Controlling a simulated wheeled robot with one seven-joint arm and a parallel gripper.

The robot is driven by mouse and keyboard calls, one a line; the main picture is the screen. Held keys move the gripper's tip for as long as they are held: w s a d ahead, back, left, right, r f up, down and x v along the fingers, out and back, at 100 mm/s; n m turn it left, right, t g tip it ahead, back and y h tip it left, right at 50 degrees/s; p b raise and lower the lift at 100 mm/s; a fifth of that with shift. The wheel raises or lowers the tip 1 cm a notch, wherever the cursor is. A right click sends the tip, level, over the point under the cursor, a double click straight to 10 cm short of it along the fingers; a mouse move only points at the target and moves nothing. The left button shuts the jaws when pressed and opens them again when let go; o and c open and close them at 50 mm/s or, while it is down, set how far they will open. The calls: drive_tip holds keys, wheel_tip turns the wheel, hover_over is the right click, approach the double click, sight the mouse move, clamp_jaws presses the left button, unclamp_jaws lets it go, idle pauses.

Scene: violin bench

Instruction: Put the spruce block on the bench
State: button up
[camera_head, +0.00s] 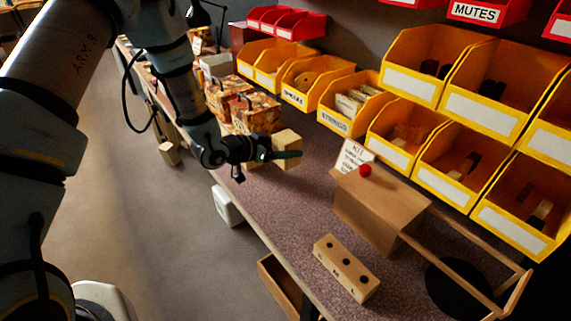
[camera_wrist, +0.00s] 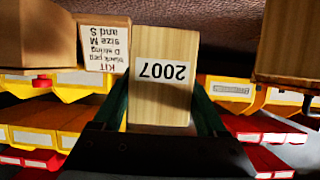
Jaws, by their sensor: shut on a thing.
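The spruce block (camera_head: 287,148) is a pale wooden block. In the wrist view the block (camera_wrist: 163,98) fills the middle and shows a white label reading 2007, upside down. My gripper (camera_wrist: 165,112) is shut on it, with a green finger along each side. In the head view my gripper (camera_head: 275,156) reaches in from the left and holds the block over the bench (camera_head: 285,200). I cannot tell whether the block touches the bench top. The bench has a speckled purple-brown top.
Patterned boxes (camera_head: 252,112) stand just behind the block. A wooden box (camera_head: 380,205) with a red ball, a KIT card (camera_head: 353,158) and a block with holes (camera_head: 346,268) are to the right. Yellow bins (camera_head: 340,103) line the back. Bare bench lies right of my gripper.

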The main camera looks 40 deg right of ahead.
sight(278, 164)
drive_tip(key=shift+f+p, duration=0.65)
drive_tip(key=shift+f, duration=2.15)
drive_tip(key=shift+f, duration=0.15)
drive_tip(key=o, duration=1.4)
